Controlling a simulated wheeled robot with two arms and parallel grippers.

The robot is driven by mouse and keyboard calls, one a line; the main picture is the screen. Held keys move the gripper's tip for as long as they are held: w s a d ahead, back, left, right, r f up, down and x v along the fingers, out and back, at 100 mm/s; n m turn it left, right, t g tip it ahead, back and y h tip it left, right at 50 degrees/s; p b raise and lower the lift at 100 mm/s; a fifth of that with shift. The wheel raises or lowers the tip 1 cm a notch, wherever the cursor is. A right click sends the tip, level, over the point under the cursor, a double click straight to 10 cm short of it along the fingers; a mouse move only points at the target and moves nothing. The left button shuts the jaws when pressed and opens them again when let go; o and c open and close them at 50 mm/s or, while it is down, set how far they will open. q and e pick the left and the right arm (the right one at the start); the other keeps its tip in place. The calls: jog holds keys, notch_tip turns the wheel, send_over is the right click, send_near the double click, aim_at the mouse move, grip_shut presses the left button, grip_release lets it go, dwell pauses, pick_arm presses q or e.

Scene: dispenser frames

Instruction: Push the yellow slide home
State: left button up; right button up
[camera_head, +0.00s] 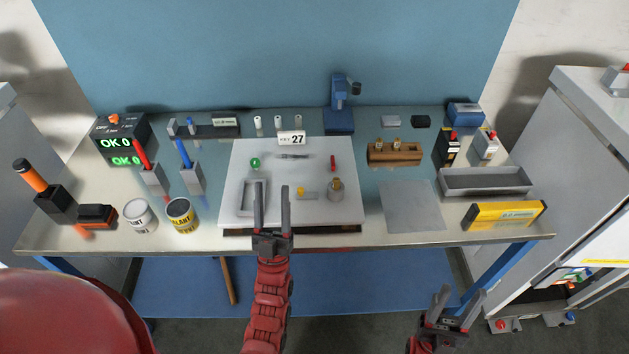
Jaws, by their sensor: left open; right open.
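A small yellow piece (301,190), which looks like the yellow slide, sits at the left end of a small grey block on the white plate (315,160). How far it is in is too small to tell. My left gripper (271,192) is open and empty over the front of the plate, its fingers pointing away from me. Its right finger appears just left of the yellow piece, apart from it in the picture. My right gripper (461,296) is open and empty, in front of the table's front edge at the right.
A grey rectangular frame (252,197) lies left of my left gripper. A green knob (255,163) and a red piece (333,162) are behind. A grey sheet (411,206) lies bare to the right.

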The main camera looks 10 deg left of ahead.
pick_arm(q)
jog(key=w+a+f+n+g+p, duration=0.1)
jog(key=w+n+g, duration=0.15)
jog(key=w, duration=0.65)
jog(key=w+a+f+n+g+p, duration=0.1)
jog(key=w+a+g, duration=0.15)
jog(key=w, duration=0.65)
jog(key=w+n+g, duration=0.1)
jog(key=w+g, duration=0.3)
jog(key=w, duration=0.5)
jog(key=w+d+m+g+h, duration=0.1)
jog(key=w+d+g+h, duration=0.45)
jog(key=w, duration=0.55)
notch_tip(320, 180, up, 3)
jog(key=m+g, duration=0.3)
jog(key=g, duration=1.3)
send_over(300, 189)
jog(key=shift+t, duration=0.35)
notch_tip(300, 189, down, 16)
jog(key=p, duration=0.5)
jog(key=shift+d, duration=0.1)
jog(key=shift+f, duration=0.65)
